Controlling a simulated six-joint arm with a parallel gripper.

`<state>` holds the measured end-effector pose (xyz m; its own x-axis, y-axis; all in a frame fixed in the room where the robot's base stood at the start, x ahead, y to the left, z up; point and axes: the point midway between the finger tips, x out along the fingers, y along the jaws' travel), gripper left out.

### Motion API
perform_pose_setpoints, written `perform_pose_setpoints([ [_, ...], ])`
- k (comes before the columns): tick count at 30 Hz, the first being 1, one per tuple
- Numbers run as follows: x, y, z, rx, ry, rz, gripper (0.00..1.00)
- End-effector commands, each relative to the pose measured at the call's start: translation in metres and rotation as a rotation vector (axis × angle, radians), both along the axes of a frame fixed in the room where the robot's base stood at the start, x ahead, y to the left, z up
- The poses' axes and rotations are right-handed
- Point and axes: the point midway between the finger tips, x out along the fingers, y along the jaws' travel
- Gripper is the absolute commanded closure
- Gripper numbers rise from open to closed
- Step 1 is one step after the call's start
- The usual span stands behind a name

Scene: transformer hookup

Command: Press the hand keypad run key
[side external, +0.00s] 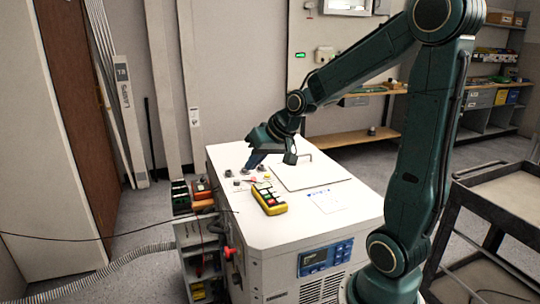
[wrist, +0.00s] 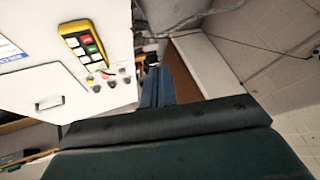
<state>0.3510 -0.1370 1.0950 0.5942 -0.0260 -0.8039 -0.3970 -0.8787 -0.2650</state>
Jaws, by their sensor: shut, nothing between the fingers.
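The hand keypad (side external: 269,199) has a yellow case and lies on the white cabinet top (side external: 350,207). In the wrist view the keypad (wrist: 77,42) is at the upper left, with green, red and white keys on a dark face. The key labels are too small to read, so I cannot tell which one is the run key. My gripper (side external: 251,164) is shut and empty, low over the far part of the cabinet top, beyond the keypad and apart from it. In the wrist view its blue fingers (wrist: 157,88) are together, to the right of the keypad.
Small knobs or terminals (side external: 238,178) stand on the top's left side, close to the keypad. A flat panel with a raised handle (side external: 310,170) lies behind it. Small boxes (side external: 201,190) sit off the left edge. A dark cart (side external: 490,205) stands at right.

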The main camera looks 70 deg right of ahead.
Motion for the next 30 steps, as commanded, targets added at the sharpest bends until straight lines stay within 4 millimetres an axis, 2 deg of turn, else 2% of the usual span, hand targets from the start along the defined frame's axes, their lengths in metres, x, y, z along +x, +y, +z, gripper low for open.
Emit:
perform_pose_setpoints([
  [1, 0.004, -0.012, -0.006, 0.017, -0.007, -0.028, 1.00],
  [9, 0.020, -0.068, -0.033, 0.095, -0.073, -0.165, 1.00],
  [18, 0.023, -0.125, -0.062, 0.171, -0.150, -0.308, 1.00],
  [24, 0.021, -0.143, -0.071, 0.193, -0.178, -0.354, 1.00],
  [30, 0.021, -0.146, -0.072, 0.196, -0.184, -0.363, 1.00],
])
